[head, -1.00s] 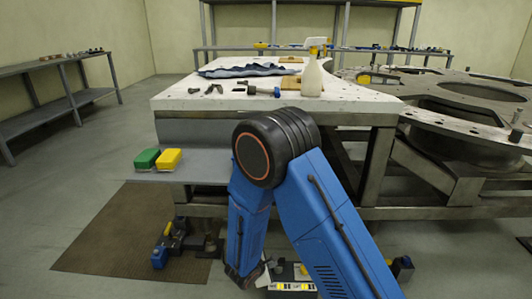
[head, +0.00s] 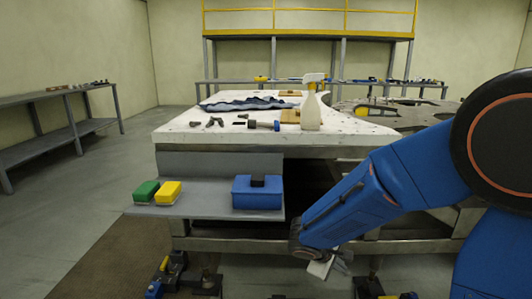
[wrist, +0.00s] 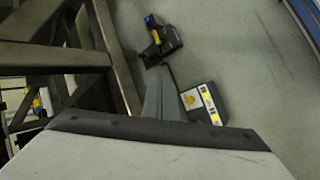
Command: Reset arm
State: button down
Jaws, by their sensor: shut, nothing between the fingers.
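My blue arm reaches in from the right of the head view. My gripper (head: 322,266) is at its lower end, in front of the workbench frame and below the tabletop (head: 180,137). The gripper is small and partly blurred in the head view. In the wrist view its grey fingers (wrist: 160,84) are together, with nothing between them, pointing over the floor.
A grey side shelf (head: 205,205) holds a blue box (head: 257,193), a green sponge (head: 146,191) and a yellow sponge (head: 168,192). A spray bottle (head: 311,108) stands on the tabletop. A box with yellow marks (wrist: 203,104) lies on the floor near the fingers.

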jog(key=s+d+r+m+g+y, duration=0.1)
jog(key=s+d+r+m+y, duration=0.15)
jog(key=s+d+r, duration=0.35)
jog(key=s+d+r+m+y, duration=0.1)
jog(key=s+r+m, duration=0.2)
jog(key=s, duration=0.4)
jog(key=s+a+r+m+t+y, duration=0.1)
jog(key=s+r+m+y, duration=0.2)
jog(key=s, duration=0.9)
notch_tip(320, 180, up, 3)
jog(key=shift+a+f+m+t, duration=0.2)
jog(key=shift+m+t, duration=0.1)
jog(key=shift+m, duration=0.25)
